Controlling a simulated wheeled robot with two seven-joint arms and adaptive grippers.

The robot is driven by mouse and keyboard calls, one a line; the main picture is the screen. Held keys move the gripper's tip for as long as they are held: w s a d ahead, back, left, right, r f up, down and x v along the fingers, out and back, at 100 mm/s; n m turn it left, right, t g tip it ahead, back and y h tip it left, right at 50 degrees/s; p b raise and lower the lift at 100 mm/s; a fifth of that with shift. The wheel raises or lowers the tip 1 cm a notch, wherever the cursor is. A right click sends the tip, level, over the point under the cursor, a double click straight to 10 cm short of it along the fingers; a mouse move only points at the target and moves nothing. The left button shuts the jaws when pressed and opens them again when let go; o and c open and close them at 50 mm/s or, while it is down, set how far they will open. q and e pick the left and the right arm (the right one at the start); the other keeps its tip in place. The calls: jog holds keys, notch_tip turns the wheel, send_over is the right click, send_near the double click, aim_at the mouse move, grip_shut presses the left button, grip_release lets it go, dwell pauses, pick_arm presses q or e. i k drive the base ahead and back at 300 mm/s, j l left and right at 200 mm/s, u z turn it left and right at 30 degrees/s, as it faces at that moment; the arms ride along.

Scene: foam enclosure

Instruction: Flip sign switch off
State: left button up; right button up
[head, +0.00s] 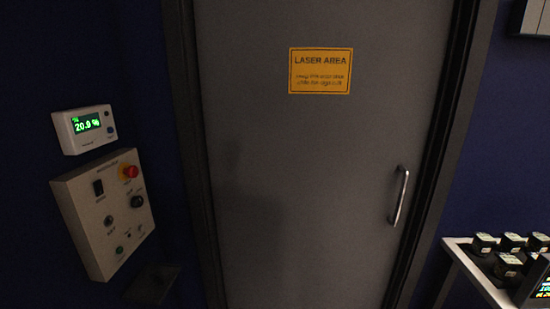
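A pale control panel (105,212) is fixed to the dark blue wall at the left. The labels are too small to read, so I cannot tell which is the sign switch. Neither of my grippers is in view.
A white display (84,129) reading about 20.9 % hangs above the panel. A grey door (300,190) with a yellow LASER AREA sign (320,71) and a metal handle (398,196) fills the middle. Several dark jars (484,243) stand on a shelf (470,265) at right.

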aim_at(98, 187)
jog(key=u, duration=1.25)
